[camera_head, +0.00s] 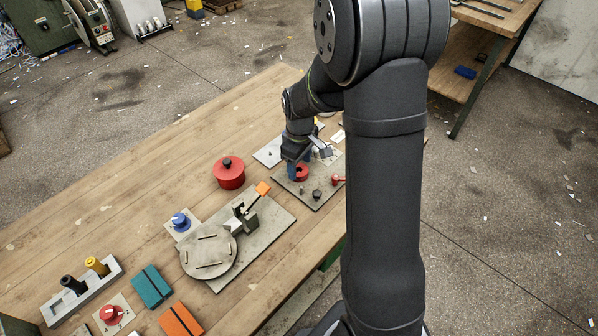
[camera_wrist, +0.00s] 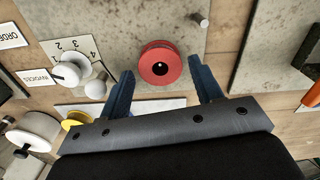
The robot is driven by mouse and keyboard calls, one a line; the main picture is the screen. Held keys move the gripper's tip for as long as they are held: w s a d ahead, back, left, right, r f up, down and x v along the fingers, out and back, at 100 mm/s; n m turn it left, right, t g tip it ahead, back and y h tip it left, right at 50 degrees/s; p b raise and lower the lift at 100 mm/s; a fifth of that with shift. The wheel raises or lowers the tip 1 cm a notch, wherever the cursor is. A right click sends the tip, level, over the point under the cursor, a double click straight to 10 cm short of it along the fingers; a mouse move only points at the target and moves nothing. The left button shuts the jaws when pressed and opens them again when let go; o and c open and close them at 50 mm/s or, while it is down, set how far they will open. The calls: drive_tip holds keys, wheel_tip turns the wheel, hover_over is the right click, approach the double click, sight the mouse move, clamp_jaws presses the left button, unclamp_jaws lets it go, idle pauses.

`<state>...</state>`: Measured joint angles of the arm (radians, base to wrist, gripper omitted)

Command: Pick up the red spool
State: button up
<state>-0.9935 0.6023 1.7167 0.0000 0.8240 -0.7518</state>
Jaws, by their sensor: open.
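The red spool (camera_wrist: 160,68) stands on a grey board (camera_wrist: 140,20) in the wrist view, with a dark hole and a light spot at its centre. My gripper (camera_wrist: 161,65) is open, its two blue fingers on either side of the spool's line, with visible gaps to both. In the head view the spool (camera_head: 302,174) shows right beside the blue fingers of my gripper (camera_head: 298,168), partly hidden by them. I cannot tell how far above the board the fingertips are.
A black knob (camera_head: 317,194) and a red-headed part (camera_head: 338,180) are near the spool. A red lidded pot (camera_head: 229,174) stands to the left, with a round grey disc (camera_head: 208,252) nearer. A white knob (camera_wrist: 67,73) and a yellow spool (camera_wrist: 77,119) lie left in the wrist view.

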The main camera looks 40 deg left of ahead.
drive_tip(key=shift+f, duration=0.95)
drive_tip(key=shift+c, duration=0.2)
drive_tip(key=c, duration=0.7)
drive_tip(key=shift+r, duration=0.15)
